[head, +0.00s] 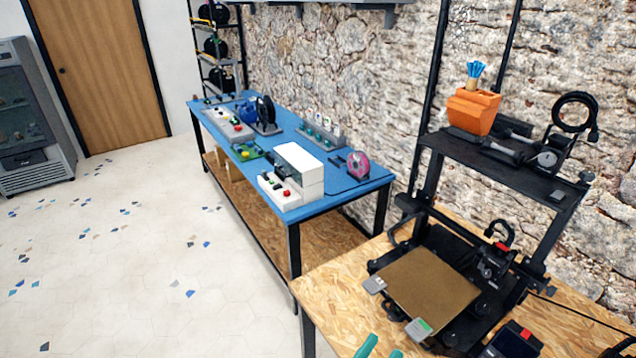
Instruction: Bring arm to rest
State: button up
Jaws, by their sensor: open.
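My gripper and arm are not in view in the head view. The task names no other object.
A wooden table (318,290) at front right holds a 3D printer with a brown bed (428,281). Teal handle-like pieces (367,345) are cut off at the bottom edge. A blue bench (345,186) with several devices runs along the stone wall. The tiled floor (130,260) at left is clear.

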jog(key=s+a+f+n+y, duration=0.2)
jog(key=s+a+n+y, duration=0.2)
jog(key=s+n, duration=0.4)
jog(key=s+a+f+n+g+y, duration=0.1)
jog(key=s+a+n+y, duration=0.3)
jog(key=s+n, duration=0.5)
jog(key=s+a+f+n+g+y, duration=0.1)
jog(key=s+a+f+n+y, duration=0.2)
jog(key=n, duration=1.5)
jog(key=s+a+y, duration=0.2)
jog(key=s+y, duration=0.2)
jog(key=s, duration=0.2)
jog(key=shift+a, duration=0.1)
